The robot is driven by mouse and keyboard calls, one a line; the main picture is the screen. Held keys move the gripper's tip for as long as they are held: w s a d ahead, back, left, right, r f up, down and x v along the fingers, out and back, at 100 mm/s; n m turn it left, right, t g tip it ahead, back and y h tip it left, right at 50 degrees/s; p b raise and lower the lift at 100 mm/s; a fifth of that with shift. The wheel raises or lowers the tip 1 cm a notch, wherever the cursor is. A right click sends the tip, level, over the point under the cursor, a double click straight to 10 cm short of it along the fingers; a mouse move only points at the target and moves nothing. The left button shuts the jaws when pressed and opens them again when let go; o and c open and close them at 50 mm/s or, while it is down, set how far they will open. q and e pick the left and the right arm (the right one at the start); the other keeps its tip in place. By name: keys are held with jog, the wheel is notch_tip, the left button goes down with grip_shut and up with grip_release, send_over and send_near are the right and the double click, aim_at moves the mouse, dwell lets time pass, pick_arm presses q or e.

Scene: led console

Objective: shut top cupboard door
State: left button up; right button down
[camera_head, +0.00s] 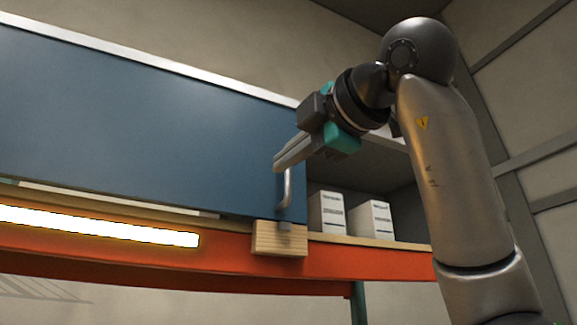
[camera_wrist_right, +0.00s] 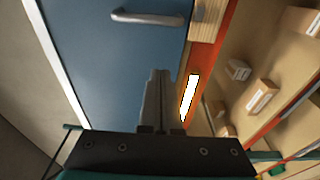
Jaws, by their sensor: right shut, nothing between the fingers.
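The blue cupboard door (camera_head: 150,120) covers the left and middle of the top cupboard in the head view; the cupboard's right end is open. Its upright grey handle (camera_head: 287,188) is near the door's right edge. The door (camera_wrist_right: 105,75) and handle (camera_wrist_right: 148,18) also show in the wrist view. My right gripper (camera_head: 277,164) is shut and empty, its tips in front of the door by the handle's upper end. In the wrist view the fingers (camera_wrist_right: 158,76) are apart from the handle; I cannot tell whether they touch the door. My left gripper is not in view.
White boxes (camera_head: 327,213) stand in the open right part of the cupboard. A wooden block (camera_head: 279,239) sits under the door's right corner, in front of the orange beam (camera_head: 330,280). A bright light strip (camera_head: 100,225) runs below the door.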

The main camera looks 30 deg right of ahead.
jog(key=p, duration=0.3)
send_near(245, 189)
jog(key=w, duration=0.4)
jog(key=shift+a, duration=0.1)
jog(key=shift+s+d+f, duration=0.1)
jog(key=shift+s+d, duration=0.05)
jog(key=shift+d, duration=0.8)
jog(key=shift+s+d, duration=0.1)
jog(key=shift+d, duration=0.8)
jog(key=shift+s+d, duration=0.1)
